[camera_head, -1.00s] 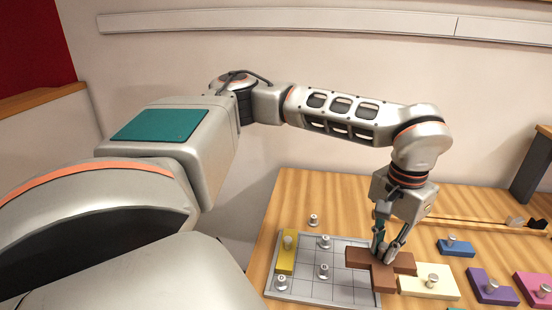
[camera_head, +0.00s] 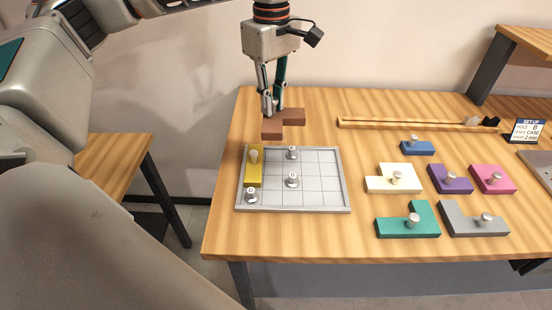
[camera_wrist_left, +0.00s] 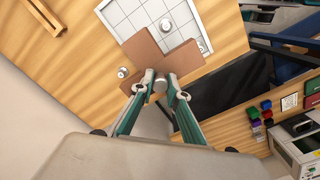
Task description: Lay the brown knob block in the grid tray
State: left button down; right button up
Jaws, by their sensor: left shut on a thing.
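The brown knob block (camera_head: 293,117) is a flat, stepped piece. My left gripper (camera_head: 271,108) is shut on its knob and holds it in the air, behind the back rim of the grid tray in the head view. In the left wrist view the brown block (camera_wrist_left: 150,52) covers part of the tray (camera_wrist_left: 142,17), and the gripper (camera_wrist_left: 160,87) pinches the knob. The grid tray (camera_head: 325,190) lies at the table's left. It holds a yellow block (camera_head: 255,173) along its left side and metal pegs (camera_head: 291,180). Most right-hand cells are empty. My right gripper is out of view.
Blue (camera_head: 417,148), cream (camera_head: 390,180), purple (camera_head: 450,180), pink (camera_head: 493,180), teal (camera_head: 407,225) and grey (camera_head: 474,221) knob blocks lie right of the tray. A wooden rail (camera_head: 405,124) runs behind them. In the wrist view a metal peg (camera_wrist_left: 123,72) stands outside the tray.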

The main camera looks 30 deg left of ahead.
pick_arm(q)
notch_tip(320, 180, down, 12)
jog(key=shift+r+b, duration=0.25)
jog(key=shift+b, duration=0.3)
jog(key=shift+f, duration=2.2)
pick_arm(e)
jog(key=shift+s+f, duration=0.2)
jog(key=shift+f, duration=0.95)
pick_arm(q)
jog(key=c, duration=2.3)
grip_release()
jog(key=shift+f, duration=0.1)
jog(key=o, duration=0.3)
jog(key=shift+o, duration=0.2)
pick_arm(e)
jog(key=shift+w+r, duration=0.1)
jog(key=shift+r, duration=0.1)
